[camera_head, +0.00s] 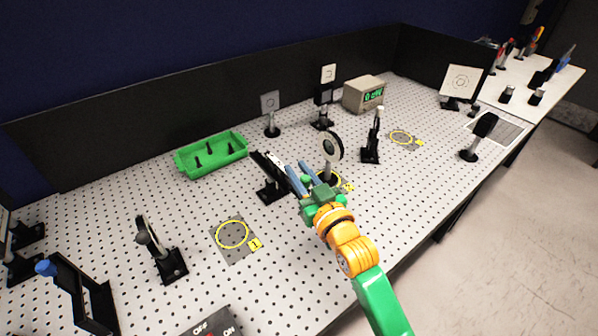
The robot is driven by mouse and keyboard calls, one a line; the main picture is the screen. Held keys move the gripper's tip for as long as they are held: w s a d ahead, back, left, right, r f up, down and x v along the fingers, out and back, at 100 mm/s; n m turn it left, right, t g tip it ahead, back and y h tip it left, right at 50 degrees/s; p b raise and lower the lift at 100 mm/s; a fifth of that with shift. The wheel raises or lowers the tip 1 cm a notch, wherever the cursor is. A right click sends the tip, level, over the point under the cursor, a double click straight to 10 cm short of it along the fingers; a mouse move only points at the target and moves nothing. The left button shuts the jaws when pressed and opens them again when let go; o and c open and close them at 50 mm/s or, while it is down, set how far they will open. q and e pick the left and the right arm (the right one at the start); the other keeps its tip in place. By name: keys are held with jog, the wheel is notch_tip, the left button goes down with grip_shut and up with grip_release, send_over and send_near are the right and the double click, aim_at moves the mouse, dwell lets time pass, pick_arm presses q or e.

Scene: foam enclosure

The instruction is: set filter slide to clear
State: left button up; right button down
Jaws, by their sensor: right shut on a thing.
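The filter slide (262,163) is a dark bar with a pale strip on a black post and base, near the middle of the table. My right gripper (296,167) reaches up from the lower right, with its blue fingers at the right end of the slide. It is shut on the slide, though the exact grip is small and partly hidden by the fingers. I cannot read which slide position is in line. My left gripper is not in view.
A round lens mount (333,147) stands just right of my fingers, and a black post mount (372,140) beyond it. A green tray (212,156) lies to the left. The perforated tabletop is clear front right.

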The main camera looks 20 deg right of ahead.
jog(key=shift+f, duration=0.1)
jog(key=w+a, duration=0.1)
jog(key=w, duration=0.1)
jog(key=w+b, duration=0.1)
jog(key=w, duration=0.1)
jog(key=w+a+b, duration=0.1)
jog(key=w, duration=0.1)
jog(key=shift+w+a+f, duration=0.1)
jog(key=shift+w+a, duration=0.2)
jog(key=shift+w, duration=0.1)
jog(key=shift+r, duration=0.25)
jog(key=c, duration=0.9)
grip_release()
jog(key=shift+o, duration=1.1)
jog(key=shift+w, duration=0.2)
jog(key=shift+w+a+f, duration=0.1)
jog(key=shift+w+f, duration=0.05)
jog(key=s+d, duration=0.1)
jog(key=s, duration=0.6)
jog(key=shift+b, duration=0.4)
